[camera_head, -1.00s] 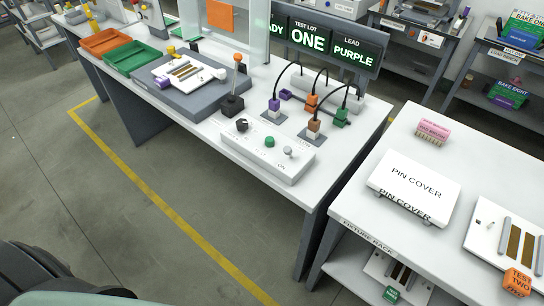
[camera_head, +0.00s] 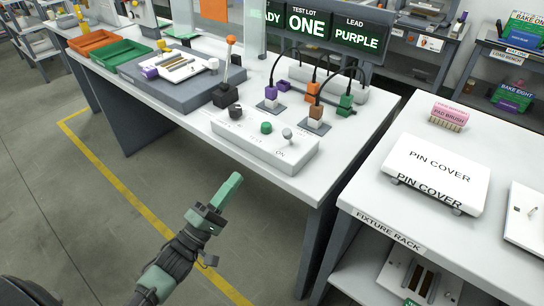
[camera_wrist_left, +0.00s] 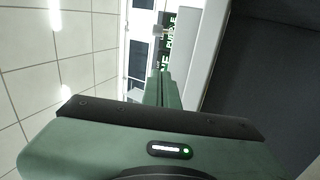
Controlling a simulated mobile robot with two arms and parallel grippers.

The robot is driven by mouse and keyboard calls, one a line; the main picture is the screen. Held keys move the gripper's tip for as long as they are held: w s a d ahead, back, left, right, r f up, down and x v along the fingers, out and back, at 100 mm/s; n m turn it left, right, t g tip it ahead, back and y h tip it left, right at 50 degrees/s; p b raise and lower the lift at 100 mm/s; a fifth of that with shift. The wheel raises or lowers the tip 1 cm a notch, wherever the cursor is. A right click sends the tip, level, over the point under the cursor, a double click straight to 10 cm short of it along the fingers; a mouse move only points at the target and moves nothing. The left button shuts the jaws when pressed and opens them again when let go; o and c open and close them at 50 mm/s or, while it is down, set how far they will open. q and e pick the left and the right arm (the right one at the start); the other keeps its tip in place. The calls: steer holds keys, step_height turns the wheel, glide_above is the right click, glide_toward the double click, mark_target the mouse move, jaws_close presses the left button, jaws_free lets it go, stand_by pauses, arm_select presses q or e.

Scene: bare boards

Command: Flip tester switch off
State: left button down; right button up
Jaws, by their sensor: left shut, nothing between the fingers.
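The tester (camera_head: 240,141) is a low white box at the front right of the white bench. On its top are a black knob (camera_head: 235,112), a green button (camera_head: 266,128) and, at the right end, a silver toggle switch (camera_head: 287,134) with the label ON beside it. My left gripper (camera_head: 232,186) is shut and empty, in front of the bench and below the tester, pointing up toward it. It touches nothing. In the left wrist view its green fingers (camera_wrist_left: 158,90) are together. My right gripper is not in view.
A joystick (camera_head: 229,75) with an orange ball and several cabled plugs, such as a purple one (camera_head: 270,96), stand behind the tester. The fixture rack (camera_head: 490,125) with a pin cover (camera_head: 437,167) stands to the right. Floor in front of the bench is clear.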

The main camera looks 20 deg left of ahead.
mark_target(272, 154)
arm_select(q)
steer(key=shift+s+r, duration=0.1)
steer(key=shift+r, duration=0.4)
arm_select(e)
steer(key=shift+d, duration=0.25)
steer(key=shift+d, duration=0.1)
arm_select(q)
steer(key=shift+d, duration=0.1)
steer(key=p+x, duration=0.1)
steer(key=x, duration=0.8)
steer(key=shift+r+p, duration=0.15)
steer(key=shift+p, duration=0.2)
steer(key=w+d, duration=0.1)
steer(key=w+d+r, duration=0.1)
steer(key=d, duration=0.1)
steer(key=shift+p, duration=0.35)
steer(key=shift+w+d+r, duration=0.15)
steer(key=shift+d, duration=0.3)
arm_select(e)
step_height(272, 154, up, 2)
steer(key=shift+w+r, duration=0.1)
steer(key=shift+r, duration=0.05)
